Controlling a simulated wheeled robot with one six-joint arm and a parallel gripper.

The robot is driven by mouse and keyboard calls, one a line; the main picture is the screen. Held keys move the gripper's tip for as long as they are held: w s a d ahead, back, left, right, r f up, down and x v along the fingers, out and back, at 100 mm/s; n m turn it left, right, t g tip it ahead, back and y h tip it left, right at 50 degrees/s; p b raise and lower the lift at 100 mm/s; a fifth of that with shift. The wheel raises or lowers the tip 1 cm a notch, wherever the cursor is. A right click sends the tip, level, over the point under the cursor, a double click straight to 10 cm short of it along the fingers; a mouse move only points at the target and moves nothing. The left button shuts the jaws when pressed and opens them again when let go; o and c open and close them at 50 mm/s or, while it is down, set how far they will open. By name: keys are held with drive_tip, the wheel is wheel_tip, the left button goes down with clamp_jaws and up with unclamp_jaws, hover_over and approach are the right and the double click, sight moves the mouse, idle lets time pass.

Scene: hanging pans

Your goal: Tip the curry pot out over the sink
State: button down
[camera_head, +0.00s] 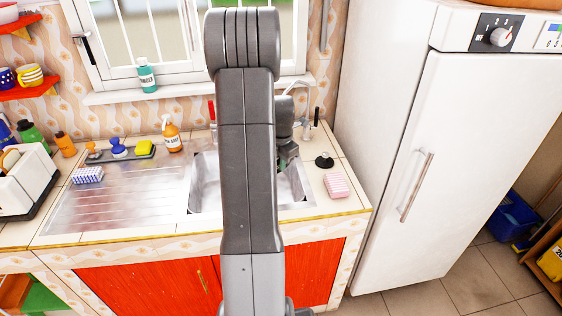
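The sink (205,185) is a steel basin in the counter, in the middle of the head view. My arm stands in front of it and hides most of the basin. The wrist end of my arm reaches over the basin from behind the large link. A small part of my gripper (288,153) shows there, with something greenish at it. Its fingers are hidden, so I cannot tell whether they are open or shut. I cannot make out the curry pot in this view.
A ribbed drainboard (120,205) lies left of the basin. A pink sponge (336,185) and a black plug (324,160) lie to the right. A tall white fridge (430,150) bounds the right side.

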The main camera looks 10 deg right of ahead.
drive_tip(key=shift+w+f+t+h+b, duration=0.1)
drive_tip(key=shift+f+t+h+b, duration=0.15)
drive_tip(key=shift+t+h+b, duration=0.5)
drive_tip(key=shift+d+r+t+h+p, duration=0.2)
drive_tip(key=shift+t+h+p, duration=0.15)
drive_tip(key=shift+p, duration=0.15)
drive_tip(key=shift+d+f, duration=0.1)
drive_tip(key=shift+d, duration=0.05)
drive_tip(key=shift+t+h+p, duration=0.3)
drive_tip(key=shift+p, duration=0.05)
drive_tip(key=shift+a, duration=0.25)
drive_tip(key=shift+w+f+b, duration=0.1)
drive_tip(key=shift+f+b, duration=0.25)
drive_tip(key=shift+b, duration=0.05)
drive_tip(key=shift+d+t+b, duration=0.15)
drive_tip(key=shift+t+b, duration=0.15)
drive_tip(key=shift+b, duration=0.25)
drive_tip(key=shift+h+b, duration=0.4)
drive_tip(key=shift+b, duration=0.4)
drive_tip(key=t+h+b, duration=0.1)
drive_tip(key=b, duration=0.5)
drive_tip(key=t+h+b, duration=0.1)
drive_tip(key=b, duration=0.6)
drive_tip(key=f+t+h+b, duration=0.1)
drive_tip(key=b, duration=0.6)
drive_tip(key=shift+w+d+t, duration=0.15)
drive_tip(key=shift+w+t, duration=0.1)
drive_tip(key=shift+t, duration=0.05)
